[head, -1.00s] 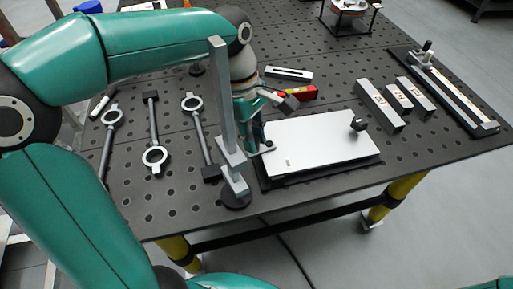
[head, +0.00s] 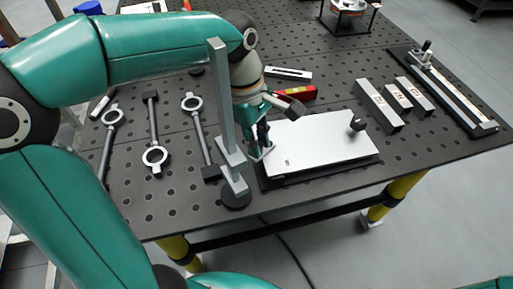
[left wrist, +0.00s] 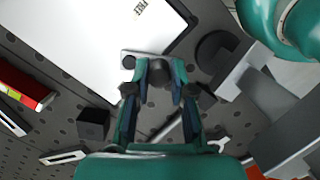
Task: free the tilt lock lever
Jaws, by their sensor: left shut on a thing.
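The tilt plate (head: 318,148) is a flat white plate on a dark base near the table's front edge; its corner also shows in the left wrist view (left wrist: 95,40). At its left edge is the tilt lock lever, a small pale arm with a dark round knob (left wrist: 157,70). My left gripper (head: 264,149) reaches down at that edge, behind the grey upright post. In the left wrist view my left gripper (left wrist: 160,78) has its fingers shut on the knob, one on each side. The lever is mostly hidden in the head view. My right gripper is not in view.
The height gauge, a tall grey post (head: 222,110) on a round base, stands close left of the gripper. Several ring-ended rods (head: 154,130) lie further left. A red level (head: 300,93) lies behind the plate. Grey blocks (head: 380,108) and a long rail (head: 450,92) are right.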

